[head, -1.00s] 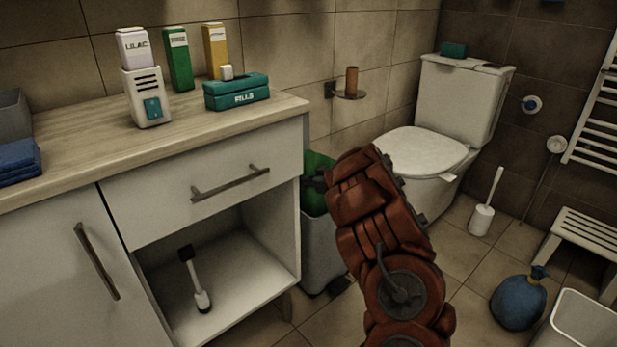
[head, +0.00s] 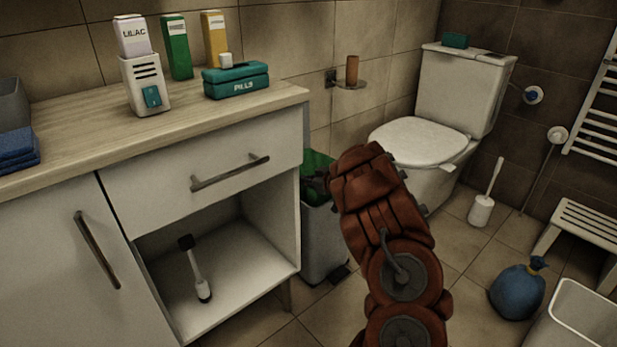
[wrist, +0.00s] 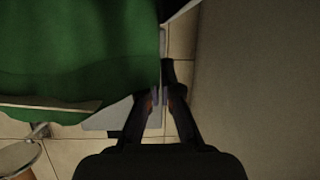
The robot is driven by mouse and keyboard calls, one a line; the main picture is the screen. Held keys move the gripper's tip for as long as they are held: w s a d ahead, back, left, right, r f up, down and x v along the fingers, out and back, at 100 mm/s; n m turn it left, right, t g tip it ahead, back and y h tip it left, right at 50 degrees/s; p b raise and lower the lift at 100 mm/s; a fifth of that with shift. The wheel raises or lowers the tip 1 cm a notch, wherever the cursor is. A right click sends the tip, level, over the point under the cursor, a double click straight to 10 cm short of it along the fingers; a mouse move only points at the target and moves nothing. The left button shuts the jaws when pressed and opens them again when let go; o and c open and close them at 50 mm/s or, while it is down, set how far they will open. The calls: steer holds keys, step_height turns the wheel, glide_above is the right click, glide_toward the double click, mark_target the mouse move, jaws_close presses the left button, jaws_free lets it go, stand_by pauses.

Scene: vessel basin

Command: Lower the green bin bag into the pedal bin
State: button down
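The green bin bag (head: 318,163) shows at the mouth of the grey pedal bin (head: 322,245), beside the cabinet's right end. Part of it stands above the front rim, and its lower part is hidden. My gripper (head: 316,181) is at the bag, partly hidden by my reddish-brown arm. My gripper's fingertips (wrist: 161,96) lie close together by the bag's lower right edge. Whether they pinch the bag is too dark to tell. Grey bin surface (wrist: 112,119) shows below the bag.
The white cabinet (head: 190,185) stands close left of the bin, with a brush in its open bay. The toilet (head: 428,150) is at the right. A tied blue bag (head: 518,295), a white tub (head: 578,318) and a toilet brush (head: 482,208) stand on the floor.

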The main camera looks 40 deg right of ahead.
mark_target(305, 188)
steer(key=shift+f, duration=1.7)
steer(key=c, duration=1.8)
jaws_free()
steer(key=shift+c, duration=0.2)
steer(key=o, duration=0.6)
steer(key=shift+o, duration=0.8)
steer(key=o, duration=0.3)
steer(key=shift+r, duration=0.1)
steer(key=shift+r+p, duration=4.45)
steer(key=shift+p, duration=0.4)
